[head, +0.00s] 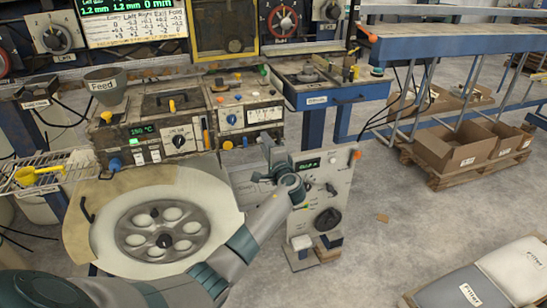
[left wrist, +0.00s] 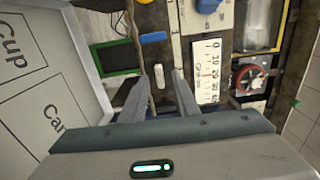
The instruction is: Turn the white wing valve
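A small white piece, which looks like the white wing valve (left wrist: 159,76), stands upright between the fingertips of my left gripper (left wrist: 164,76) in the left wrist view. The two fingers are apart, with a visible gap beside the white piece, and I cannot see them pressing on it. In the head view my left arm reaches up from the bottom to the machine's front, and the left gripper (head: 262,174) is partly hidden by its own wrist. The valve cannot be made out there. My right gripper is not in view.
A grey panel with a dark knob (head: 328,219) stands just right of my left wrist. A large wheel (head: 162,232) is at left. The wrist view shows a blue piece (left wrist: 153,38) and a white scale (left wrist: 208,72) close by. Open floor lies right, with cardboard boxes (head: 452,152).

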